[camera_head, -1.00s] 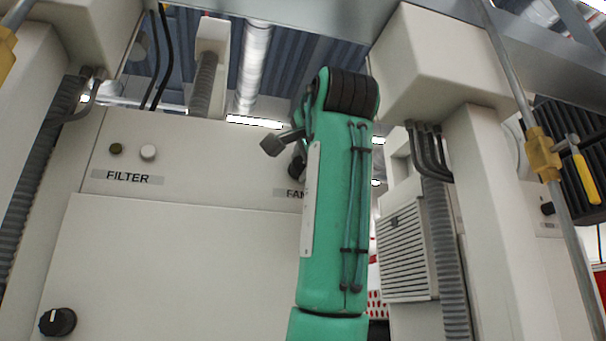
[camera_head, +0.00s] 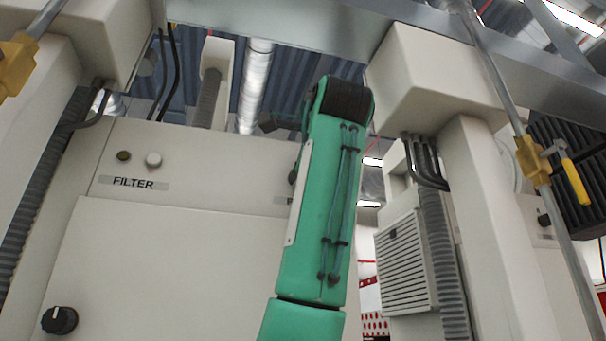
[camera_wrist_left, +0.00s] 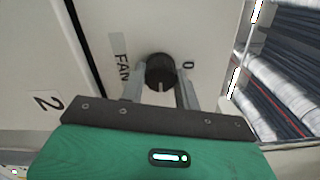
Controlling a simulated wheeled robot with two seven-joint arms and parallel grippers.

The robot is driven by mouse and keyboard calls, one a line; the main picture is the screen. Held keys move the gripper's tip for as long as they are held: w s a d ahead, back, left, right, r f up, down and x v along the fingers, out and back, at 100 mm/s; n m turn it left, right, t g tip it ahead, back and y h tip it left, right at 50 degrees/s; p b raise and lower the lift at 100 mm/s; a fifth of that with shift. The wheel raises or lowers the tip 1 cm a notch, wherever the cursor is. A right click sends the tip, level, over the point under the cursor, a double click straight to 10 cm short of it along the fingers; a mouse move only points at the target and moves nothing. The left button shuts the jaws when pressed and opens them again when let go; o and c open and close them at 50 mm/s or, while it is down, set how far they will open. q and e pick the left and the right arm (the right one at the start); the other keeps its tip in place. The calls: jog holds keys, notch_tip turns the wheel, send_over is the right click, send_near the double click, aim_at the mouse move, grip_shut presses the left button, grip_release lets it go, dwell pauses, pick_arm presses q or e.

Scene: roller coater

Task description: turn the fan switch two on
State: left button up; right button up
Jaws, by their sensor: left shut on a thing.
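In the left wrist view the round black fan knob (camera_wrist_left: 160,67) sits on a pale panel beside the FAN label (camera_wrist_left: 119,60), with a 0 mark (camera_wrist_left: 188,65) to its right. A light pointer mark shows on the knob's lower side in that picture, not toward the 0. My left gripper (camera_wrist_left: 161,84) has its two grey fingers on either side of the knob and is shut on it. In the head view my green arm covers most of the fan area and the gripper's hold is hidden. My right gripper is not in view.
The head view shows the FILTER label (camera_head: 134,183) with two small round buttons above it, and another black knob (camera_head: 59,320) at lower left. A vented box (camera_head: 405,265) and a pale column stand right of my arm. A 2 mark (camera_wrist_left: 46,103) shows in the wrist view.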

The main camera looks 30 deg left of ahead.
pick_arm(q)
jog(key=shift+f, duration=0.1)
jog(key=o, duration=1)
jog(key=shift+d, duration=0.1)
jog(key=shift+b+v, duration=2.05)
jog(key=shift+v, duration=4.85)
